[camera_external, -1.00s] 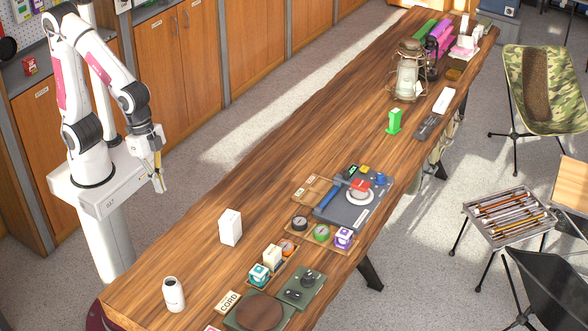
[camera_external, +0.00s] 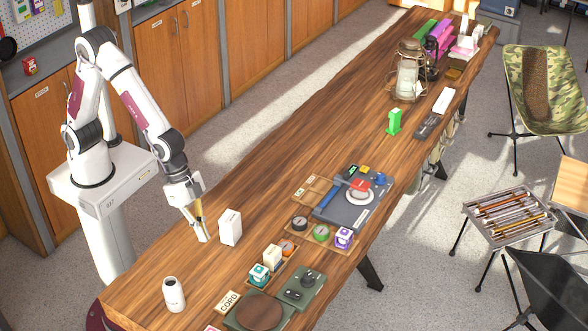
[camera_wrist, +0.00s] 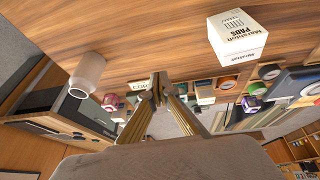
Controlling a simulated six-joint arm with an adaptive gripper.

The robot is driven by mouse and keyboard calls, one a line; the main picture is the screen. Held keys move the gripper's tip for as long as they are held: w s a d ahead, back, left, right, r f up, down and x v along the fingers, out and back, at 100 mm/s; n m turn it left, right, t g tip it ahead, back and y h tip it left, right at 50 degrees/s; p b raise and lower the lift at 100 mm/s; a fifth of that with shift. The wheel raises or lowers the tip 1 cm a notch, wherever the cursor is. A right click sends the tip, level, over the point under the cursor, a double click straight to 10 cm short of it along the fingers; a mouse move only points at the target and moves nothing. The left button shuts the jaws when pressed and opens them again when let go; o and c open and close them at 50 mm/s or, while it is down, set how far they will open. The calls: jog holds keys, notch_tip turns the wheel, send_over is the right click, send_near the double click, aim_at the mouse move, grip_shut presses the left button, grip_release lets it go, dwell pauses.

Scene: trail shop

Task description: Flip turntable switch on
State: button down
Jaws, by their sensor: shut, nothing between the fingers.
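A round brown platter (camera_external: 262,311) on a green base, which looks like the turntable, sits at the near end of the long wooden table. Beside it is a dark green panel (camera_external: 301,288) with a dark round knob and a small dark part that may be the switch; its position is too small to tell. In the wrist view my gripper's fingertips (camera_wrist: 160,86) meet. The switch cannot be made out there.
A white box (camera_external: 230,227) stands close to the right of my gripper; it also shows in the wrist view (camera_wrist: 238,40). A white canister (camera_external: 173,294) stands nearer. A CORD sign (camera_external: 228,302), small boxes and round tins surround the panel.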

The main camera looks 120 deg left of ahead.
jog(key=w+f+t, duration=0.1)
jog(key=w, duration=0.3)
jog(key=w+f+t, duration=0.1)
jog(key=w, duration=0.2)
jog(key=w+f, duration=0.1)
jog(key=w, duration=0.3)
jog(key=shift+w+d+f+t, duration=0.15)
jog(key=shift+w+f+t, duration=0.15)
jog(key=shift+t, duration=0.1)
jog(key=w+r+t, duration=0.1)
jog(key=w, duration=0.1)
jog(key=w+r+t, duration=0.1)
jog(key=w+r, duration=0.1)
jog(key=w+a+r+t, duration=0.1)
jog(key=w+r, duration=0.1)
jog(key=shift+w+r+y, duration=0.15)
jog(key=shift+w+y, duration=0.25)
jog(key=shift+w+a+r+t, duration=0.2)
jog(key=shift+w+r+t, duration=0.1)
jog(key=shift+w+r, duration=0.25)
send_over(291, 293)
jog(key=s, duration=0.1)
jog(key=shift+s+f, duration=0.1)
jog(key=shift+f, duration=2.6)
jog(key=shift+w+f, duration=0.2)
jog(key=shift+f, duration=0.55)
jog(key=shift+w+f, duration=0.2)
jog(key=shift+f, duration=0.5)
jog(key=shift+w+f, duration=0.2)
jog(key=shift+f, duration=0.55)
